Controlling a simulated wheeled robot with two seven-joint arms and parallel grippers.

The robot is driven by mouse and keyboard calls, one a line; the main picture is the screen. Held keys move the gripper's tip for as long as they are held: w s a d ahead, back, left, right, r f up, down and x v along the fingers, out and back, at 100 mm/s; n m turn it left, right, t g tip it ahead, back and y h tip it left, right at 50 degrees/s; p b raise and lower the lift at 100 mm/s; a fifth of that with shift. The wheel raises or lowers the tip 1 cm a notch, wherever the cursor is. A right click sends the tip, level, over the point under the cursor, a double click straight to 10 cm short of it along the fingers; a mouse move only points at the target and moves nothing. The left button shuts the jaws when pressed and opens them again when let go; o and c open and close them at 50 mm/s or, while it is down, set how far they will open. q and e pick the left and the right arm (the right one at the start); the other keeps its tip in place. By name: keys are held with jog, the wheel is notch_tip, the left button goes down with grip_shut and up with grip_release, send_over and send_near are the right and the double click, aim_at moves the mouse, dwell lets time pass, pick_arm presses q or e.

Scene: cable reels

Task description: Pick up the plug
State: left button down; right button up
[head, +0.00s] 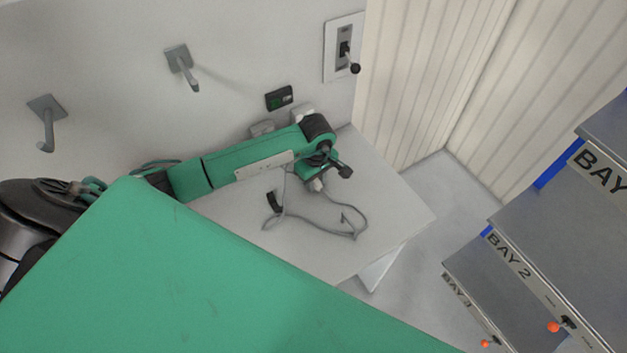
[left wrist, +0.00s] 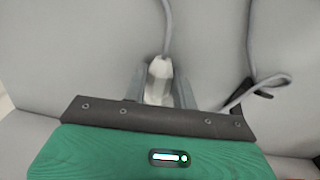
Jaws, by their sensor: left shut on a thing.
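The plug (head: 316,185) is a pale grey block with a grey cable (head: 320,227) running from it. In the left wrist view the plug (left wrist: 158,82) sits between the two grey fingers of my left gripper (left wrist: 159,92), which is shut on it. In the head view my left gripper (head: 323,180) is over the back part of the pale worktop, mostly hidden by its own arm. I cannot tell whether the plug touches the worktop. The cable lies in loose bends with a black tie (head: 273,201) on it. My right gripper is not in view.
The pale worktop (head: 400,215) is clear toward its right corner. Labelled bay shelves (head: 545,225) stand at the right.

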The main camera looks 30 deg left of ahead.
aim_at(316, 181)
pick_arm(q)
jog(key=shift+r+p, duration=0.3)
jog(key=shift+r, duration=0.1)
notch_tip(316, 181, up, 9)
jog(key=p, duration=0.4)
jog(key=shift+f, duration=0.2)
jog(key=shift+r, duration=0.25)
jog(key=c, duration=1.8)
grip_release()
grip_shut()
